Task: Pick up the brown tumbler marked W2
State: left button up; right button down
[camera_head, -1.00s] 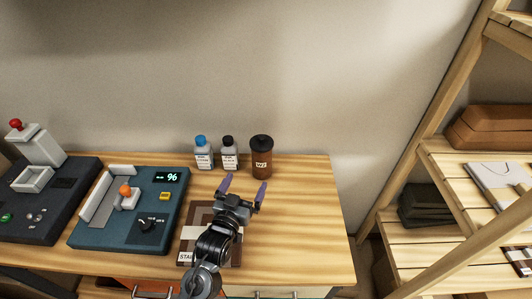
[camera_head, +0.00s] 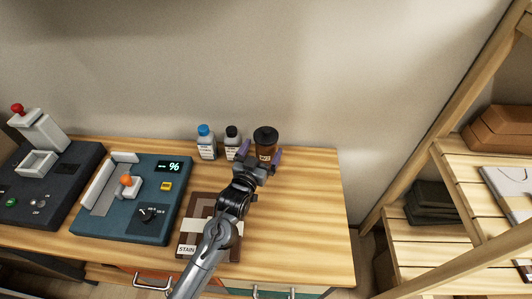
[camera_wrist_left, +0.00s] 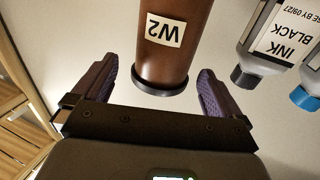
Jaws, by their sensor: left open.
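The brown tumbler (camera_head: 265,142) has a black lid and a white W2 label and stands upright at the back of the wooden table. My left gripper (camera_head: 260,161) is open at the tumbler, with a purple finger on each side of it in the head view. In the left wrist view the tumbler (camera_wrist_left: 160,60) appears upside down between the open fingers (camera_wrist_left: 157,92), with visible gaps on both sides. Its dark-rimmed end points toward the gripper's body. My right gripper is not in view.
A black-capped ink bottle (camera_head: 232,142) stands close left of the tumbler, with a blue-capped bottle (camera_head: 206,142) beyond it. The table's right part (camera_head: 310,200) is clear. Wooden shelves (camera_head: 415,247) stand at the right.

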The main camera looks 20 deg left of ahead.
aim_at(266, 140)
pick_arm(q)
jog(key=w, duration=0.1)
jog(key=w+p, duration=0.1)
jog(key=w, duration=0.1)
jog(key=shift+w+a+r, duration=0.1)
jog(key=shift+a+r, duration=0.05)
jog(key=shift+r, duration=0.05)
jog(key=shift+w+f, duration=0.15)
jog(key=shift+w, duration=0.65)
jog(key=shift+c, duration=0.3)
jog(key=c, duration=1.2)
jog(key=shift+c, duration=0.9)
